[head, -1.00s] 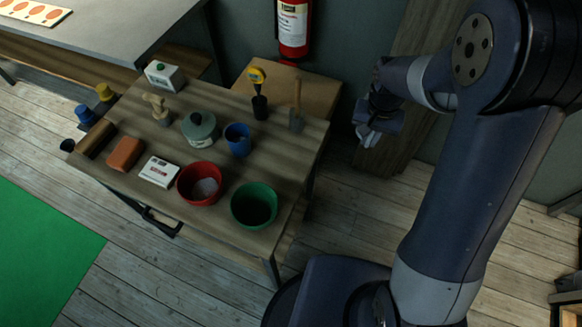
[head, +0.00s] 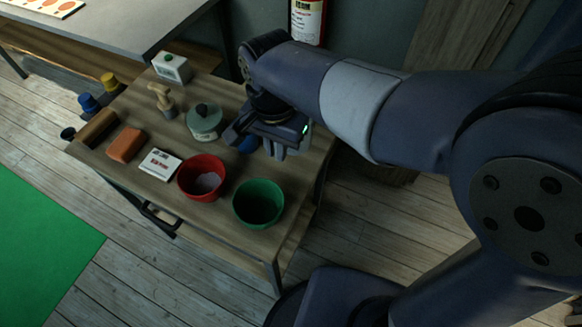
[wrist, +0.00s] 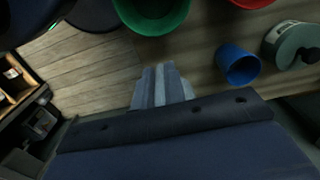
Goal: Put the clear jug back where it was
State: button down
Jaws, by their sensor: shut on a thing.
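My gripper (head: 276,150) is over the back right part of the wooden table (head: 228,262), beside the blue cup. In the wrist view its pale blue-grey fingers (wrist: 160,78) are close together. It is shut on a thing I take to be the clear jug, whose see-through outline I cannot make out. No clear jug shows standing on the table. My gripper and arm hide the table's back right corner in the head view.
A blue cup (wrist: 237,64), green bowl (head: 258,204), red bowl (head: 201,178) and lidded teal pot (head: 205,122) stand near my gripper. A white box (head: 160,165) and brown block (head: 126,145) lie left. A fire extinguisher (head: 308,20) hangs behind.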

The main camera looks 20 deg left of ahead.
notch_tip(320, 180, down, 10)
jog(key=shift+r, duration=0.15)
dwell(0.3)
jog(key=c, duration=1.5)
grip_release()
notch_tip(320, 180, up, 12)
